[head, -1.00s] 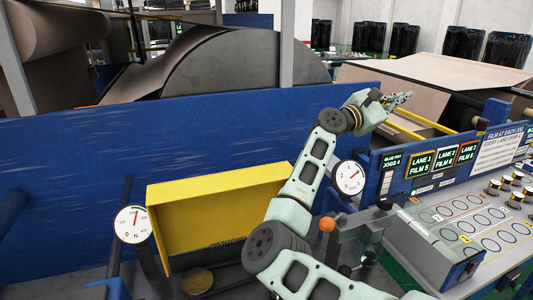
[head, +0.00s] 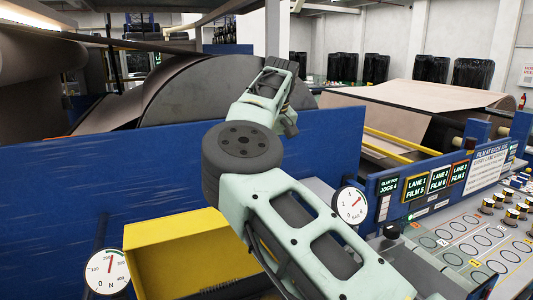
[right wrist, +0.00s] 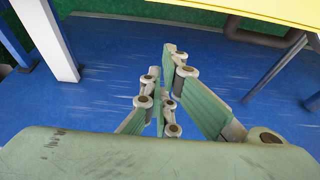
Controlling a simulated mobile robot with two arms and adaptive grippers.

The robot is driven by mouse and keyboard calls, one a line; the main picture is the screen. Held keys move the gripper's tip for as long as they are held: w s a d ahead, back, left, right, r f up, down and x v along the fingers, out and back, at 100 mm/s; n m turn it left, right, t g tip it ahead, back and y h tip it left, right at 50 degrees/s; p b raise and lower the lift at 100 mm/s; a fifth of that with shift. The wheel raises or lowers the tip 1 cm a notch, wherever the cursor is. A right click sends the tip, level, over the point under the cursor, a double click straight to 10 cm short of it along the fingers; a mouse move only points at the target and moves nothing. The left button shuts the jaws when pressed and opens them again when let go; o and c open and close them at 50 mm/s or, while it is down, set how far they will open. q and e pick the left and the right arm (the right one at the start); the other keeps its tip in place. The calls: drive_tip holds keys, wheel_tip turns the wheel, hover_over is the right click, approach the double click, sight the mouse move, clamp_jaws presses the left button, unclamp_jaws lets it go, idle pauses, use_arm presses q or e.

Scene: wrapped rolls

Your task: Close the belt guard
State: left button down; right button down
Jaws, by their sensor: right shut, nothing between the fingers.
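The yellow box-like cover (head: 180,245), which looks like the belt guard, stands against the blue panel in the head view. I see into its hollow side. My right arm covers its right end, so I cannot tell how far it is swung. My right arm rises from the lower right past the cover. Its wrist end (head: 270,95) is above the panel's top edge, and its fingers are not clear there. In the right wrist view my right gripper (right wrist: 165,65) is shut and empty. A yellow edge (right wrist: 260,8) shows at the top right, apart from the fingers. My left gripper is not in view.
The blue panel (head: 70,180) runs behind the cover. A large dark roll (head: 215,90) lies beyond it. Round gauges (head: 108,272) and (head: 349,204) flank the cover. Lane signs (head: 430,180) and a counter with small spools (head: 490,205) are at the right.

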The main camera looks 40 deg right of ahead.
wheel_tip(320, 180, down, 6)
drive_tip(key=s+p, duration=0.1)
drive_tip(key=p, duration=0.2)
drive_tip(key=shift+s+a, duration=0.3)
